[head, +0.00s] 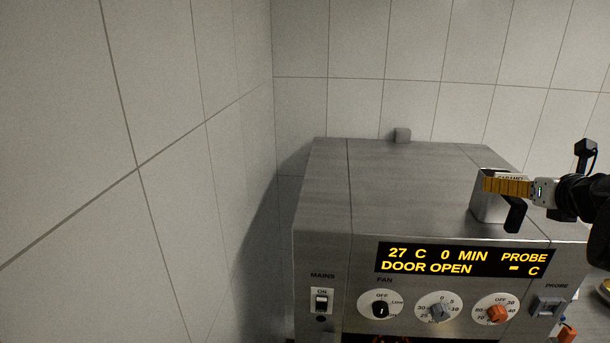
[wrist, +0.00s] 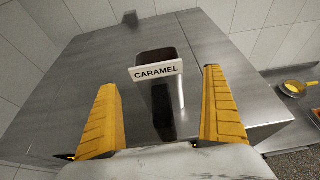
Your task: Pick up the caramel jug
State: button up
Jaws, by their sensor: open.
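The caramel jug (head: 487,208) is a small grey metal vessel with a black handle, standing on top of the steel oven near its right front edge. In the wrist view the jug (wrist: 157,57) shows a dark top, a white label reading CARAMEL, and a black handle pointing toward me. My gripper (wrist: 160,80) is open, with one yellow finger on each side of the handle and clear gaps on both sides. In the head view my gripper (head: 486,184) reaches in from the right at the jug's upper part and partly hides the jug and its label.
The steel oven (head: 400,190) has knobs and a display reading DOOR OPEN on its front. A small grey block (head: 402,135) is at its back edge. Tiled walls stand left and behind. A yellow-rimmed pan (wrist: 295,88) is at the right. The oven top left of the jug is clear.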

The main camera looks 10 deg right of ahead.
jog(key=p+x, duration=0.1)
jog(key=x, duration=0.4)
jog(key=shift+a, duration=0.1)
jog(key=shift+s+a+r, duration=0.15)
jog(key=shift+s, duration=0.05)
jog(key=shift+c, duration=0.4)
jog(key=c, duration=1.4)
jog(key=shift+c, duration=0.2)
jog(key=s+d+r+b, duration=0.2)
jog(key=s+d+r, duration=0.4)
jog(key=d+r, duration=0.3)
jog(key=shift+s+d+r+b, duration=0.35)
jog(key=shift+r+b, duration=0.05)
jog(key=shift+r, duration=0.6)
